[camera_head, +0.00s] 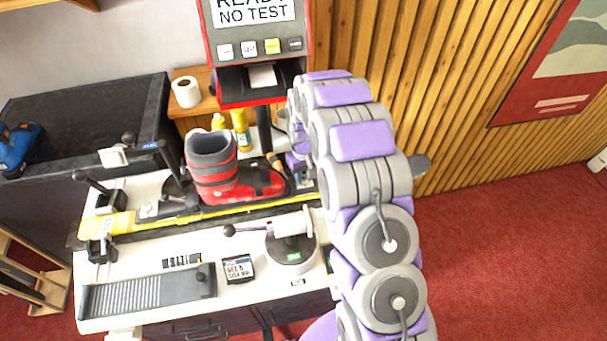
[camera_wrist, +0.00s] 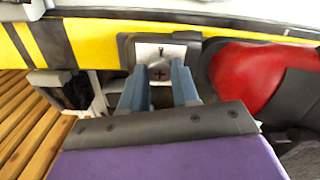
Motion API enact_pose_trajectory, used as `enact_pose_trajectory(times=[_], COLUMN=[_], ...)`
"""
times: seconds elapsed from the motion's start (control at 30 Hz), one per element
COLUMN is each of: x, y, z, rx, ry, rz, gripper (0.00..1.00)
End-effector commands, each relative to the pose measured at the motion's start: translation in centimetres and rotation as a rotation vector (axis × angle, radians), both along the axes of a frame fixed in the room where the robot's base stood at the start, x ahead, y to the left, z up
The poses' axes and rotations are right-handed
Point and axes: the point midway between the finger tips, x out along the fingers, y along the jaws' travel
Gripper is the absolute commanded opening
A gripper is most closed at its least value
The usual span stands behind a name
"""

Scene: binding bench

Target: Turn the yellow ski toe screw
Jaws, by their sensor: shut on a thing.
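The yellow ski (camera_head: 190,218) lies lengthwise along the bench with a red and grey ski boot (camera_head: 212,175) standing in its binding. In the wrist view the ski (camera_wrist: 100,42) runs across the top, with the red boot toe (camera_wrist: 245,75) at right. The toe screw (camera_wrist: 159,73), a grey head with a dark cross, sits by a pale plate (camera_wrist: 160,52) on the binding's dark toe piece. My gripper (camera_wrist: 158,88) has its two blue-grey fingers on either side of the screw head, shut on it.
A red test machine (camera_head: 260,95) stands behind the boot, near yellow bottles (camera_head: 241,130) and a white roll (camera_head: 186,91). A lever device (camera_head: 290,252) and a ribbed tray (camera_head: 148,293) occupy the bench front. Red floor (camera_head: 500,240) is open at right.

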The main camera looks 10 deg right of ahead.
Motion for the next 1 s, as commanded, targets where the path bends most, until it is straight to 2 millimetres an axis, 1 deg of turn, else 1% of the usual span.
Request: enact_pose_trajectory(times=[0.07, 0.1, 0.33, 0.37, 0.57, 0.7, 0.77, 0.87, 1.0], x=[0.2, 0.2, 0.1, 0.1, 0.1, 0.1, 0.2, 0.2, 0.3], y=[0.0, 0.0, 0.0, 0.0, 0.0, 0.0, 0.0, 0.0, 0.0], z=[0.1, 0.1, 0.1, 0.1, 0.0, 0.7, 1.4, 3.2, 6.5], rx=[0.0, 0.0, 0.0, 0.0, 0.0, 0.0, 0.0, 0.0, 0.0], ry=[-0.005, -0.005, -0.003, -0.002, -0.002, -0.003, -0.004, -0.005, -0.01], rz=[0.0, 0.0, -0.001, -0.001, -0.001, -0.001, -0.001, -0.001, -0.001], gripper=[0.0, 0.32, 0.54, 0.56, 0.56, 0.56, 0.56, 0.56, 0.56])
